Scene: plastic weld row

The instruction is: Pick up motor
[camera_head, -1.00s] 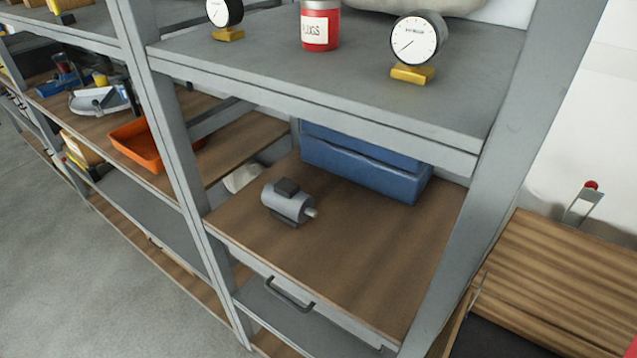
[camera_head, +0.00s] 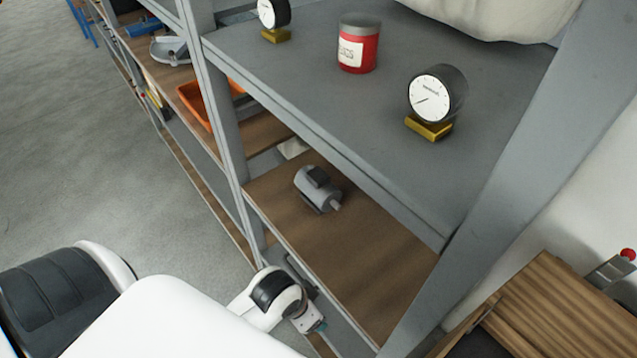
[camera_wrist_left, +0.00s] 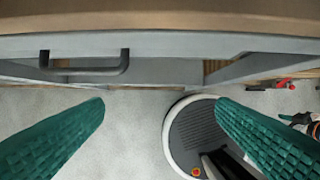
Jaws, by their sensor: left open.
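The grey motor (camera_head: 318,189) with a dark box on top and a short shaft lies on the brown wooden middle shelf (camera_head: 375,262). My left gripper (camera_head: 318,328) is low in front of the shelf unit, outside the shelf and below and nearer than the motor. In the left wrist view its two green fingers (camera_wrist_left: 160,108) are wide apart with nothing between them. The motor does not show in the left wrist view. My right gripper is not in view.
The grey upper shelf (camera_head: 400,150) overhangs the motor's shelf and holds a red jar (camera_head: 358,45) and dial gauges (camera_head: 436,95). A grey upright (camera_head: 490,190) stands at the right. A dark handle (camera_wrist_left: 85,64) and shelf edge (camera_wrist_left: 200,45) lie ahead of the fingers.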

